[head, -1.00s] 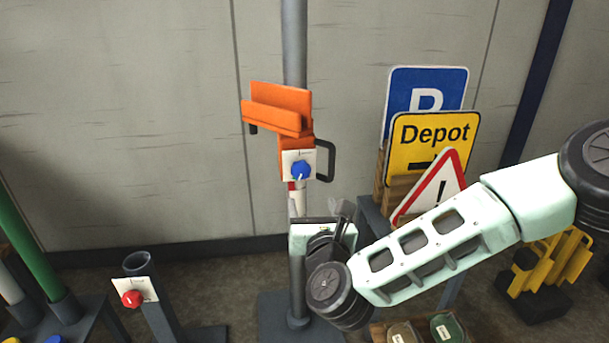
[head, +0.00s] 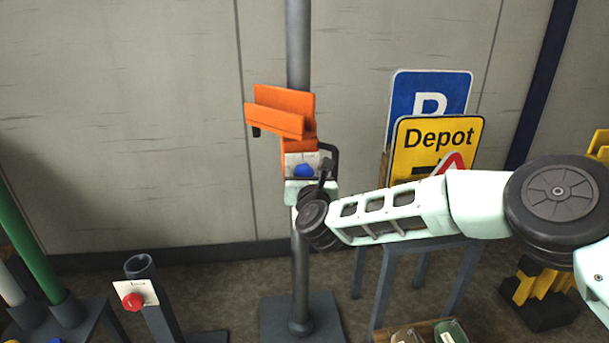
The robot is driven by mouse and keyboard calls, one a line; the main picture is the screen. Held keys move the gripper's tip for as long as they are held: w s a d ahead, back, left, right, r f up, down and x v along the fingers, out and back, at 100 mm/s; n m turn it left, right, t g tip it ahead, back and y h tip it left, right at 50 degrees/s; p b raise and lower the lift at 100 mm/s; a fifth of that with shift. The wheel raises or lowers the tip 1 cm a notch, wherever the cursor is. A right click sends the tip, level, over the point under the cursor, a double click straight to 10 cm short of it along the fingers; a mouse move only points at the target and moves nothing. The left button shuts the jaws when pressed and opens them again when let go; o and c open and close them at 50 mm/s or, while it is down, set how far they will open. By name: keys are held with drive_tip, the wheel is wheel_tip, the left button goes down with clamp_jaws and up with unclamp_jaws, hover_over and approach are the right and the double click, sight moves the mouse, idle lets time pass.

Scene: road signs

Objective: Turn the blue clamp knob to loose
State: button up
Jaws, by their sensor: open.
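The blue clamp knob (head: 304,170) sits on a white plate (head: 294,158) under the orange clamp (head: 281,110) on the grey pole. Its lower part is hidden by my gripper, so its pointer cannot be read. My gripper (head: 322,172) is open, right at the knob's lower right, in front of the plate. I cannot tell whether a finger touches the knob. The fingers are small and partly hidden by my wrist.
A dark handle (head: 332,152) juts from the clamp's right side. The Depot sign (head: 437,144) and the blue parking sign (head: 428,92) stand at right, behind my arm. A red knob (head: 133,300) sits on a short post at lower left. The wall left of the clamp is clear.

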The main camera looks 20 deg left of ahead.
drive_tip(key=shift+w+a, duration=0.1)
drive_tip(key=shift+w, duration=0.05)
drive_tip(key=c, duration=1)
